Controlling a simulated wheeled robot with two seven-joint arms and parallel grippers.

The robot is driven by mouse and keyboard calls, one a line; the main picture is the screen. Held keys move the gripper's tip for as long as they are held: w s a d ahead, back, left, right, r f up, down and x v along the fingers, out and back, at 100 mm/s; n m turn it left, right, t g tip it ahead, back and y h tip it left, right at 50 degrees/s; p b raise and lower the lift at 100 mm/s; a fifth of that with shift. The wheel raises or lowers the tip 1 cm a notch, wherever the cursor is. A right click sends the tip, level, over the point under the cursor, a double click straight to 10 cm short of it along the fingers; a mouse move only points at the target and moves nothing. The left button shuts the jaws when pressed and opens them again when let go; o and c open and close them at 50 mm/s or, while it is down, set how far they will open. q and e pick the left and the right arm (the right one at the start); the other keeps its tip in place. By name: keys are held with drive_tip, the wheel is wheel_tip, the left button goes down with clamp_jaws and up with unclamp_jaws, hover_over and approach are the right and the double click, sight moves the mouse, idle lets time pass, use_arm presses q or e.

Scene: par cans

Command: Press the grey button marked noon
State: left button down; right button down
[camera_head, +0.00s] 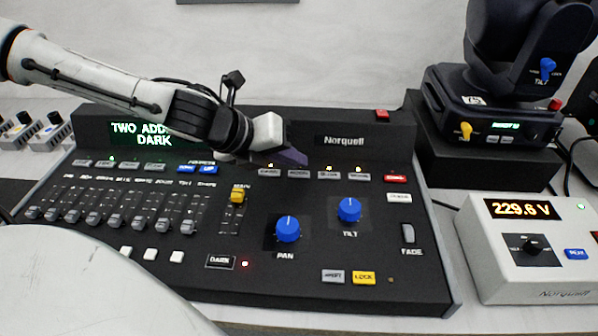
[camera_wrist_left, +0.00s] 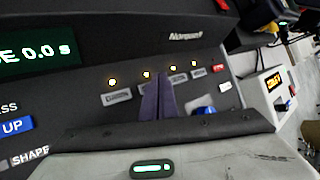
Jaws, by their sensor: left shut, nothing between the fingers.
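The grey button marked noon (camera_head: 299,173) is second from the left in a row of grey buttons on the black Norquell console (camera_head: 310,290). An amber light is lit above each button in the row. My left gripper (camera_head: 294,158) is shut and empty, its dark purple fingertips just above and behind the noon button in the head view. I cannot tell whether they touch the console. In the left wrist view the shut fingers (camera_wrist_left: 158,90) cover part of the second button (camera_wrist_left: 147,87). My right gripper is not in view.
The grey dawn button (camera_head: 269,172) is left of noon, and another grey button (camera_head: 328,175) is right of it. A red button (camera_head: 396,179) ends the row. Blue pan (camera_head: 287,229) and tilt (camera_head: 349,209) knobs stand in front. A moving-head lamp (camera_head: 530,60) stands behind right.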

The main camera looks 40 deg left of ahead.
use_arm(q)
drive_tip(key=shift+f, duration=0.1)
drive_tip(key=shift+f+b, duration=0.35)
drive_tip(key=shift+b, duration=0.05)
drive_tip(key=shift+f+b, duration=0.4)
idle(0.5)
drive_tip(key=shift+r, duration=0.15)
drive_tip(key=shift+r+p, duration=0.7)
drive_tip(key=shift+p, duration=0.1)
wheel_tip(320, 180, up, 5)
drive_tip(key=p, duration=0.4)
drive_tip(key=shift+p, duration=0.35)
idle(0.5)
